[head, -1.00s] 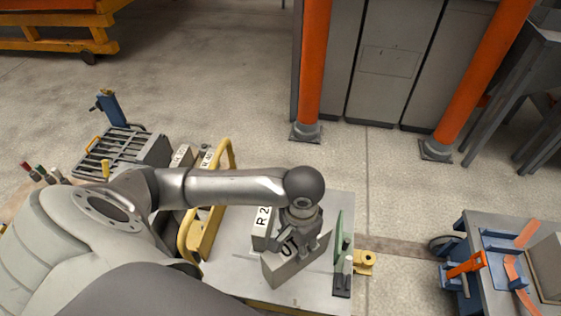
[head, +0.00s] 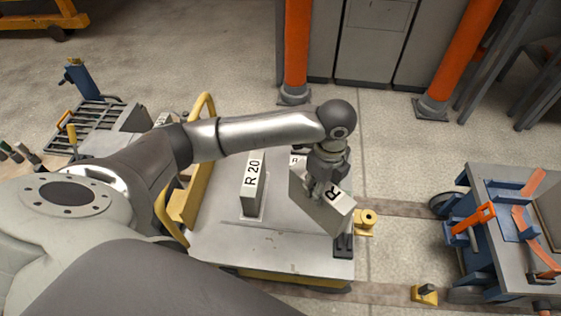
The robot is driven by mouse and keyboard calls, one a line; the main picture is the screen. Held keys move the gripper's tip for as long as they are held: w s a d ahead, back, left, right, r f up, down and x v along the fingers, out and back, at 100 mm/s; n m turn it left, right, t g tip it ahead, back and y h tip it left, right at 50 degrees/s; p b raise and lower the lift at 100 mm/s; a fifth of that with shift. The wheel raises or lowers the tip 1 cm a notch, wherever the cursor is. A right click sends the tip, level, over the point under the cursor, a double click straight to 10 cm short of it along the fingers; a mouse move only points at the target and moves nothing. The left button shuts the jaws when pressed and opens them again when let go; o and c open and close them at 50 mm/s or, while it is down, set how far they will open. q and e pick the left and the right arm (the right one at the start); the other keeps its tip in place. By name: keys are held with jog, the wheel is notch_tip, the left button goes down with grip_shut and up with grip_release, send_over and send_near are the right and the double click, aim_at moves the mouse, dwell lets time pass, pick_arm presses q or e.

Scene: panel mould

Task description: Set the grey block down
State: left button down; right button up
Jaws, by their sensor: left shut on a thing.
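My left gripper (head: 320,184) is shut on a grey block (head: 316,208) with a white label on its top that reads "R"; the rest of the label is covered by the fingers. The block is tilted in the picture and overlaps the right edge of the grey-topped cart (head: 225,242). I cannot tell how high it is above the cart top. My right gripper is not in view.
A block labelled "R 20" (head: 250,192) stands upright on the cart, left of the held block. A dark fixture (head: 343,246) is at the cart's right edge. The front left cart top is clear. A blue-framed bench (head: 505,240) stands right.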

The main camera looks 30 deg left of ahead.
pick_arm(q)
jog(key=w+d+f+m+b, duration=0.25)
jog(key=w+m+b, duration=0.3)
jog(key=m, duration=0.35)
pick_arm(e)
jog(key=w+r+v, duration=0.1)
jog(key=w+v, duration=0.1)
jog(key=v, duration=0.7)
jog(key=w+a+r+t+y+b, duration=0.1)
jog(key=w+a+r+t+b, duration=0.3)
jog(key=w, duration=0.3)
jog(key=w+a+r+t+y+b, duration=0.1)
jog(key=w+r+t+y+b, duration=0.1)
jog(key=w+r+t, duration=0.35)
pick_arm(q)
jog(key=w+a+f+m+b, duration=0.1)
jog(key=w+a+f, duration=0.2)
jog(key=a+f, duration=1.1)
jog(key=shift+b, duration=0.3)
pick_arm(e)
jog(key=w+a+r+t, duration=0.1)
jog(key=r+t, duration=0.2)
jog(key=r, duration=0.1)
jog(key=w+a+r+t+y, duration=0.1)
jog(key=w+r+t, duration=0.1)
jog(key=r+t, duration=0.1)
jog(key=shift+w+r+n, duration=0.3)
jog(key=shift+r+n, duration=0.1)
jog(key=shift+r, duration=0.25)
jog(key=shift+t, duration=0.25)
